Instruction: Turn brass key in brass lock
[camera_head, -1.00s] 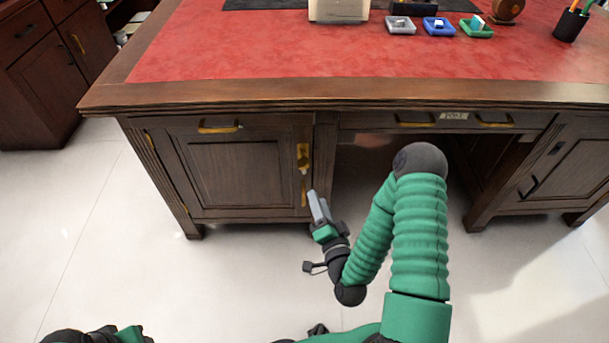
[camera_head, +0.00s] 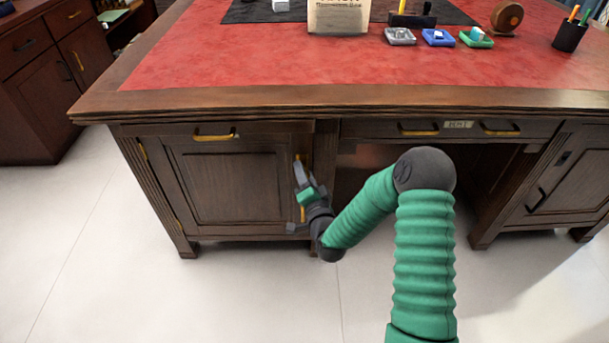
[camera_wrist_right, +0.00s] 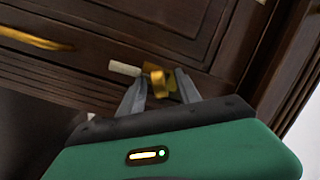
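The brass lock and brass key are on the left cabinet's door edge. My left gripper is out of view.
The desk (camera_head: 226,97) has a red leather top with small trays and a pen cup (camera_head: 570,36). A drawer with brass handles (camera_head: 418,130) is right of the lock. The knee space below it is open. The floor in front is clear.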

